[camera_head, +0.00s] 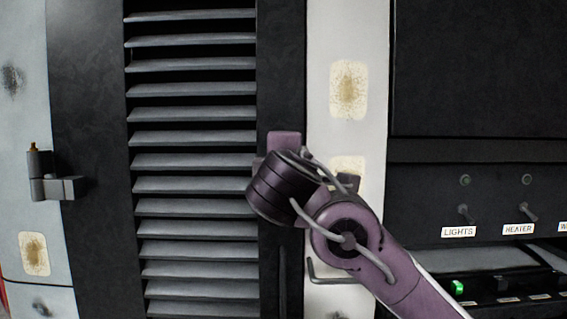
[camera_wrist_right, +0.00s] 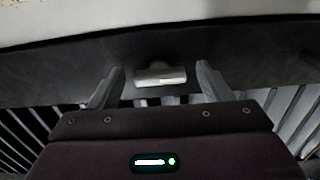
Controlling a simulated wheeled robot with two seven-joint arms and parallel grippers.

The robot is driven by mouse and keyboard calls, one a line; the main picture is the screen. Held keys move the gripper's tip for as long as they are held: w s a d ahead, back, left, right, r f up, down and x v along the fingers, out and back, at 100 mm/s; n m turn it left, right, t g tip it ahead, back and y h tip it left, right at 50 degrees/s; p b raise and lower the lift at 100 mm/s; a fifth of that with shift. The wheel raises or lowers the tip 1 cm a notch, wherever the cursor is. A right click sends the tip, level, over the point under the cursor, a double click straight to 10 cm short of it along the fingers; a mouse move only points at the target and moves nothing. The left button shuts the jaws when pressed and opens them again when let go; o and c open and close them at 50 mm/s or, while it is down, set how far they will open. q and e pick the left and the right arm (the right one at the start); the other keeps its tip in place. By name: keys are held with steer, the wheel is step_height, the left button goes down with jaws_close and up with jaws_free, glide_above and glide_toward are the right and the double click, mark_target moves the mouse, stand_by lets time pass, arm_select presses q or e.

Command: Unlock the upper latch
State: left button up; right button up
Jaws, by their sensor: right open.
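The upper latch (camera_wrist_right: 160,76) shows in the right wrist view as a pale grey handle on a dark door frame. My right gripper (camera_wrist_right: 161,70) is open, with one finger on each side of the latch and a visible gap to each. I cannot tell how deep the fingertips reach along the latch. In the head view my right arm comes in from the lower right, and its wrist covers the latch area on the door's right edge. The louvred door (camera_head: 283,85) stands in its frame and looks closed. My left gripper is not in view.
A hinge (camera_head: 52,182) sits on the door's left edge. A thin grey bent bar (camera_head: 328,279) lies below my wrist, near the white post (camera_head: 348,40). On the right are a panel with LIGHTS (camera_head: 459,231) and HEATER (camera_head: 518,229) switches and a lit green button (camera_head: 458,287).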

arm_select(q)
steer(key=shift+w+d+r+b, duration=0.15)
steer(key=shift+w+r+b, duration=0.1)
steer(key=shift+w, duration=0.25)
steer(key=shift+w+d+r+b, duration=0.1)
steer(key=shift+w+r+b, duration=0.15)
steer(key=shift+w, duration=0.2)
arm_select(e)
steer(key=s, duration=0.7)
steer(key=shift+s, duration=0.2)
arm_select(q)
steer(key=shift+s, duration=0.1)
